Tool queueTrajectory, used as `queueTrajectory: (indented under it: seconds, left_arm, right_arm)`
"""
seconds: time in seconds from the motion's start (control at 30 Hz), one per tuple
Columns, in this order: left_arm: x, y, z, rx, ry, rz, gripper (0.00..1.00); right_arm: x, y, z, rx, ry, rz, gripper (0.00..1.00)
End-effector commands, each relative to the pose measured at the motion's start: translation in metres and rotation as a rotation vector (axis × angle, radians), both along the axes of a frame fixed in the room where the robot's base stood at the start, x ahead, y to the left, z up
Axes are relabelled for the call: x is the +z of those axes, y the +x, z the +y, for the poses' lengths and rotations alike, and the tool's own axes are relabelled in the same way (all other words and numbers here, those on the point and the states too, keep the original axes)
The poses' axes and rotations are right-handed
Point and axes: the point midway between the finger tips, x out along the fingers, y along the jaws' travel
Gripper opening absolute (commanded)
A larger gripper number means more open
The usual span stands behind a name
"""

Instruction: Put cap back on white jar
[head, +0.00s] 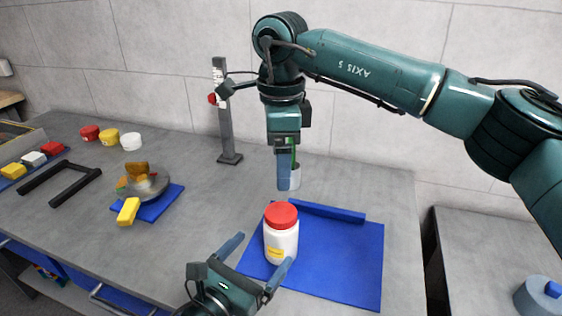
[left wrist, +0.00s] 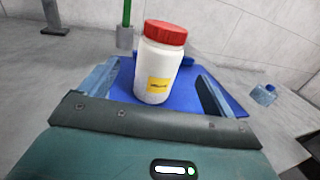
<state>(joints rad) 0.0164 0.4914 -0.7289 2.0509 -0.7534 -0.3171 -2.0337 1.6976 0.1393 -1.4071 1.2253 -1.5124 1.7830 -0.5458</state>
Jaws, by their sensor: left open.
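The white jar (head: 281,240) stands upright on the blue mat (head: 350,270), with a yellow label on its front. The red cap (head: 281,215) sits on top of the jar; I cannot tell how tight it is. The jar (left wrist: 158,70) and cap (left wrist: 166,32) also show in the left wrist view. My left gripper (head: 265,249) is open, with its fingers on either side of the lower jar and visible gaps in the wrist view. My right gripper (head: 284,170) points down above and behind the cap, apart from it. Its fingers overlap, so its opening is unclear.
A blue bar (head: 326,212) lies along the mat's back edge. A pale cup (head: 295,178) with a green stick stands behind the right gripper. A dark post (head: 223,110) stands at the back. A round metal piece (head: 147,186) and colored blocks lie left. The grey table's middle is clear.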

Motion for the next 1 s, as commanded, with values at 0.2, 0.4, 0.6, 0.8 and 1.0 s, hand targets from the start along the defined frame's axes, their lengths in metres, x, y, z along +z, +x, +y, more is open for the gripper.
queueTrajectory:
  seconds: [0.2, 0.4, 0.6, 0.8, 1.0]
  left_arm:
    - [-0.002, -0.034, 0.021, 0.0, 0.001, 0.002, 0.89]
    - [0.0, -0.045, 0.028, 0.0, 0.001, -0.001, 0.89]
    - [0.0, -0.046, 0.028, 0.0, 0.0, -0.001, 0.89]
    - [0.007, -0.045, 0.028, 0.0, -0.001, -0.001, 0.89]
    - [0.062, -0.045, 0.028, 0.0, -0.001, -0.002, 0.89]
  right_arm:
    - [-0.008, 0.0, 0.0, 0.0, 0.0, 0.0, 0.8]
    - [-0.01, 0.0, 0.0, 0.0, 0.0, 0.0, 0.8]
    - [-0.01, 0.0, 0.0, 0.0, 0.0, 0.0, 0.8]
    - [-0.002, 0.0, 0.0, 0.0, 0.0, 0.0, 0.8]
    - [0.052, 0.0, 0.0, 0.0, 0.0, -0.001, 0.8]
